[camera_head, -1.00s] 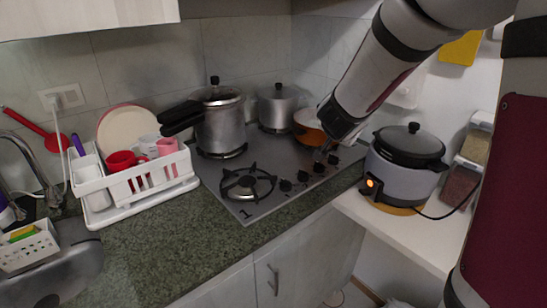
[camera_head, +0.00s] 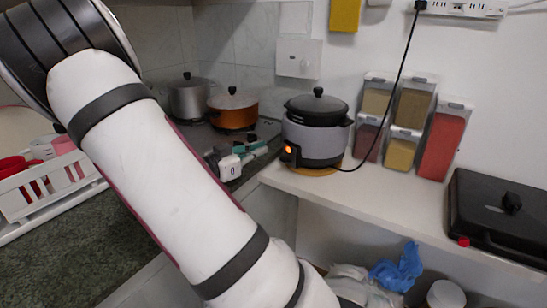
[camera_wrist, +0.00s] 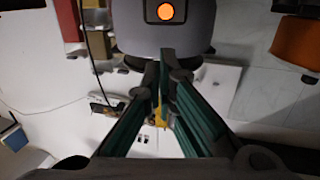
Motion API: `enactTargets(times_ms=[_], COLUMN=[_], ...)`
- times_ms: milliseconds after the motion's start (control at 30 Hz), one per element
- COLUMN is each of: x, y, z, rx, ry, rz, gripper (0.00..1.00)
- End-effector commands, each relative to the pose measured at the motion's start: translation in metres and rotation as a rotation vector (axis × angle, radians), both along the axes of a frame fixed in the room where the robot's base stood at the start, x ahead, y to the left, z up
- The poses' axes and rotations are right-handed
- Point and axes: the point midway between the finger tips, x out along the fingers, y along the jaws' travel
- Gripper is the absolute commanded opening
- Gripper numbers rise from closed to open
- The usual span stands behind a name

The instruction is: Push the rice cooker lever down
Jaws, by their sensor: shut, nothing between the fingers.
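The rice cooker (camera_head: 315,140) stands on the white shelf, grey with a black lid. An orange light (camera_head: 289,150) glows on its dark front panel. The lever itself is too small to make out. My gripper (camera_head: 262,149), with teal fingers, is left of the panel in the head view, at about the light's height, with a small gap showing. In the wrist view, the cooker's body (camera_wrist: 170,32) and the light (camera_wrist: 165,11) are at the top. My gripper (camera_wrist: 164,62) is shut and empty there, fingertips near the cooker's edge; contact cannot be told.
An orange pot (camera_head: 233,110) and a steel pot (camera_head: 189,97) stand on the stove, left of the cooker. A black cord (camera_head: 391,105) runs from the cooker up to a power strip. Spice dispensers (camera_head: 402,115) are at its right. The white shelf (camera_head: 385,200) is clear in front.

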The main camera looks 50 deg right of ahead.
Motion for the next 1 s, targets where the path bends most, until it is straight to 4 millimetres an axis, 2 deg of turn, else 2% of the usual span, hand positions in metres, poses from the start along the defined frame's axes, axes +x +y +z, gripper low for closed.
enactTargets(times_ms=[233,367,867,900,1000], x=[0.000,-0.002,-0.019,-0.016,-0.016], y=[-0.002,-0.012,-0.103,-0.096,-0.090], z=[0.000,0.000,-0.005,-0.015,-0.028], rx=[0.002,0.001,0.002,0.004,0.003], ry=[-0.001,-0.001,0.000,0.003,0.002], rz=[0.002,0.001,0.000,0.006,0.005], gripper=[0.00,0.00,0.00,0.00,0.00])
